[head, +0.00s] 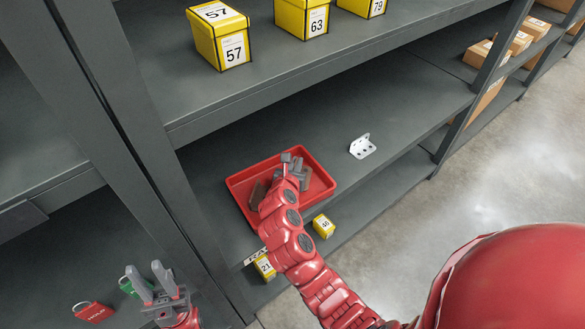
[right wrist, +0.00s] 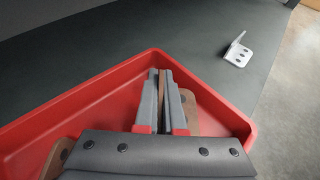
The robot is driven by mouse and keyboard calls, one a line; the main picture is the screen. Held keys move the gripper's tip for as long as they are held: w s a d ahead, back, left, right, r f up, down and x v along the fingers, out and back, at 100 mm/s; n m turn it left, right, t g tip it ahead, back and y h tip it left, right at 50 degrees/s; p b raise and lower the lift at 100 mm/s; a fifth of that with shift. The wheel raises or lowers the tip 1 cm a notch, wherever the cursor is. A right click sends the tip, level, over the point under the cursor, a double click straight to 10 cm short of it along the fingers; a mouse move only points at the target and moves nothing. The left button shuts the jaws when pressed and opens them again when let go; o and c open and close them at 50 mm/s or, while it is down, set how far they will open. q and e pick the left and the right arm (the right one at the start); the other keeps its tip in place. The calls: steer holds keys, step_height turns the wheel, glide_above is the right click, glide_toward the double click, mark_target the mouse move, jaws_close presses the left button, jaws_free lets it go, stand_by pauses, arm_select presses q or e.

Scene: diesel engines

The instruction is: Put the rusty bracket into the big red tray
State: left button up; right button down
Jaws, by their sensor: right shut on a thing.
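The big red tray (head: 240,184) lies on the middle shelf; its red wall (right wrist: 95,97) also surrounds my fingers in the right wrist view. My right gripper (head: 290,165) reaches down at the tray. In the right wrist view its fingers (right wrist: 165,100) are shut on the rusty bracket (right wrist: 161,92), a thin brown edge between them, within the tray's outline. More brown metal shows on both sides of the fingers; I cannot tell whether it is all one piece. Whether the bracket touches the tray floor is hidden. My left gripper (head: 152,284) is open and empty at the lower left.
A white bracket (head: 362,146) stands on the shelf right of the tray. Small yellow boxes 46 (head: 323,226) and 21 (head: 264,266) are near the shelf's front. Larger yellow boxes (head: 220,36) stand on the shelf above. A red tag (head: 93,312) lies at the lower left.

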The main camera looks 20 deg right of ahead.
steer(key=shift+w+a, duration=0.2)
steer(key=shift+w, duration=0.8)
step_height(320, 180, down, 4)
steer(key=shift+r+b, duration=0.15)
steer(key=shift+b, duration=0.5)
steer(key=c, duration=1)
jaws_free()
